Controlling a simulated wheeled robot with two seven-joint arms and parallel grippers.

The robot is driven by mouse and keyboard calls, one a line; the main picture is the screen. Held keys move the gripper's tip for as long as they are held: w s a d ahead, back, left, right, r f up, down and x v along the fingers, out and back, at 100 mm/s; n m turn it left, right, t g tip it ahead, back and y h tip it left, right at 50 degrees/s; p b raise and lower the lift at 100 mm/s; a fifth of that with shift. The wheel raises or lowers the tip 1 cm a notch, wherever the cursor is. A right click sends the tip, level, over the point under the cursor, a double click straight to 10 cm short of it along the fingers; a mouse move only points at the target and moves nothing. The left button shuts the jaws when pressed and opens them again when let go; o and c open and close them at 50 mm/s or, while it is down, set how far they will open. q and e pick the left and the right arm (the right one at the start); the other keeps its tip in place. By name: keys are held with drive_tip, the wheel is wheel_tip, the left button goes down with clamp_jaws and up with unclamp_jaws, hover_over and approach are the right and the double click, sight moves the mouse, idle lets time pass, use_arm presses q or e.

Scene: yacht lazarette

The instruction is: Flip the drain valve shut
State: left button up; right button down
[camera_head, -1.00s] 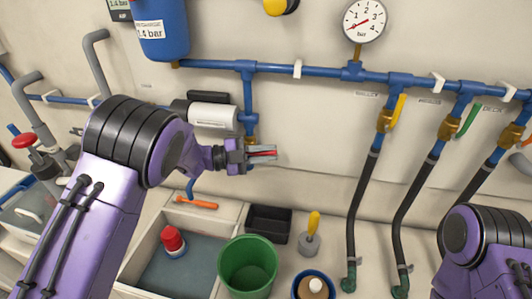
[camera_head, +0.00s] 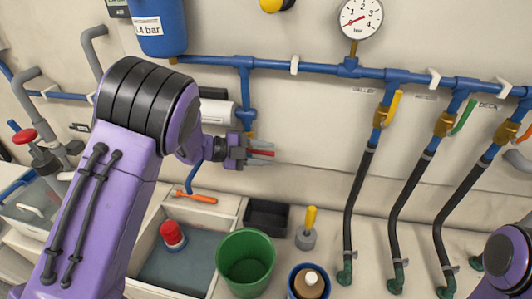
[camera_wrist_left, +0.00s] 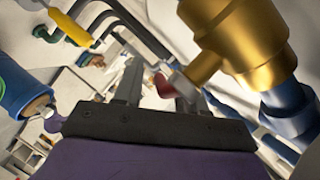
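The drain valve appears to be the brass valve (camera_head: 251,135) low on the short blue branch pipe, largely hidden behind my left gripper. Its red lever (camera_head: 262,153) points right, across the pipe, between the fingers. My left gripper (camera_head: 262,152) is in front of it, fingers pointing right. In the left wrist view the brass body (camera_wrist_left: 235,40) is large at upper right, and the red lever end (camera_wrist_left: 163,85) shows between the two separated fingers (camera_wrist_left: 160,88), with gaps visible beside it. Contact cannot be told. My right gripper is out of view; only its arm shows at lower right.
Yellow (camera_head: 393,106), green (camera_head: 464,116) and orange (camera_head: 524,134) levered valves with black hoses are to the right. A gauge (camera_head: 360,18) is above. A green bucket (camera_head: 246,262), black bin (camera_head: 267,217) and yellow-handled tool (camera_head: 309,228) stand below.

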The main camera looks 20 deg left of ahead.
use_arm(q)
drive_tip(key=shift+a, duration=0.2)
drive_tip(key=b+v, duration=0.3)
drive_tip(key=v, duration=0.7)
drive_tip(key=shift+b, duration=0.3)
drive_tip(key=shift+s+a+r, duration=0.1)
drive_tip(key=shift+r, duration=0.05)
